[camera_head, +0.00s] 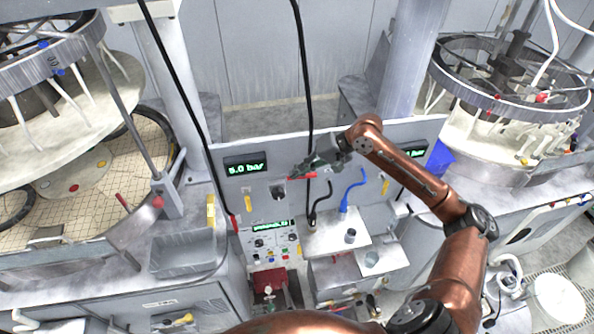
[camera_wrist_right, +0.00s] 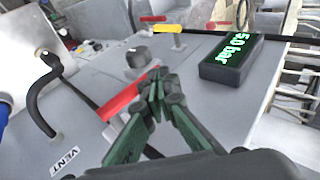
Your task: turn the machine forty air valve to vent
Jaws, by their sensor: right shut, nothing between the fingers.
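A red valve lever (camera_wrist_right: 122,100) lies along the grey panel in the right wrist view, slanting from lower left to upper right. It also shows in the head view (camera_head: 299,177), partly covered by my right gripper. A "VENT" label (camera_wrist_right: 66,162) is on the panel at the lower left of the wrist view. My right gripper (camera_wrist_right: 158,86) has its green fingers shut and empty, right beside the lever; I cannot tell whether they touch. It also shows in the head view (camera_head: 305,168). A machine number is not readable. My left gripper is not in view.
A "5.0 bar" display (camera_head: 245,167) stands left of the lever, with a dark knob (camera_wrist_right: 138,57) nearby. Yellow levers (camera_head: 248,204), a black hose (camera_wrist_right: 42,95) and a blue hose (camera_head: 352,190) are around it. A hanging black cable (camera_head: 303,80) passes close to my gripper.

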